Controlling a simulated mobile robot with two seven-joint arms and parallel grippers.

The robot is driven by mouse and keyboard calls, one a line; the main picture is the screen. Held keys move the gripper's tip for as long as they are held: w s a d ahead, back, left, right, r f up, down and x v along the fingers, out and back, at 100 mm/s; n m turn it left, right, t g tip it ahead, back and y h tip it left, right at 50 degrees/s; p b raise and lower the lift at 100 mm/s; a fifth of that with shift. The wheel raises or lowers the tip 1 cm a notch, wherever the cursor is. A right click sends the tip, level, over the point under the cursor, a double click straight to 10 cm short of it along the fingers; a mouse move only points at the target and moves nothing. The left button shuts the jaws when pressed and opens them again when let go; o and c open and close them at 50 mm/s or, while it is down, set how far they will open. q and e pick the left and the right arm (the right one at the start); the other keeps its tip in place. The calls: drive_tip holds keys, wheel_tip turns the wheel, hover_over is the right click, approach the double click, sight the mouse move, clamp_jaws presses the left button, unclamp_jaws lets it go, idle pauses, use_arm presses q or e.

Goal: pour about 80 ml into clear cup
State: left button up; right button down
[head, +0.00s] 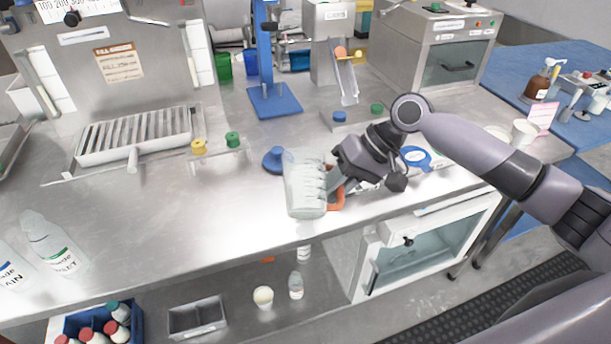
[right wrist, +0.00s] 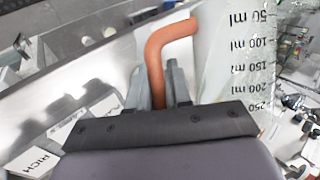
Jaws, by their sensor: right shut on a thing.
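A clear measuring jug (head: 304,190) with an orange handle (head: 337,197) is over the front part of the steel counter in the head view. My right gripper (head: 345,175) is at its right side, shut on the orange handle. In the right wrist view the handle (right wrist: 170,42) rises between the fingers of the gripper (right wrist: 160,85), and the jug wall (right wrist: 222,65) shows black ml marks. I cannot tell the liquid level in the jug or its exact tilt. I cannot pick out the clear cup for certain. My left gripper is not in view.
A blue round knob (head: 273,160) is just left of the jug. A blue stand (head: 274,102) and a metal chute (head: 343,72) are behind. A slotted tray (head: 135,135) is at the left, and labelled bottles (head: 50,240) stand at the front left. The counter's (head: 190,220) left-middle is clear.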

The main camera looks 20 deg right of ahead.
drive_tip(key=shift+s+f+g+b, duration=0.1)
drive_tip(key=shift+f+g+b, duration=0.2)
drive_tip(key=shift+f+b, duration=0.7)
drive_tip(key=shift+r+p, duration=0.5)
drive_tip(key=shift+p, duration=0.2)
drive_tip(key=shift+f+b, duration=0.65)
drive_tip(key=shift+b, duration=0.15)
drive_tip(key=r+n+t+p, duration=0.1)
drive_tip(key=r+t+p, duration=0.1)
drive_tip(key=p, duration=0.1)
drive_tip(key=w+r+t+h+p, duration=0.1)
drive_tip(key=r+t+p, duration=0.1)
drive_tip(key=r+p, duration=0.1)
drive_tip(key=shift+w+d+n+t+p, duration=0.2)
drive_tip(key=shift+n+t+p, duration=0.2)
drive_tip(key=shift+p, duration=0.25)
drive_tip(key=shift+f, duration=0.1)
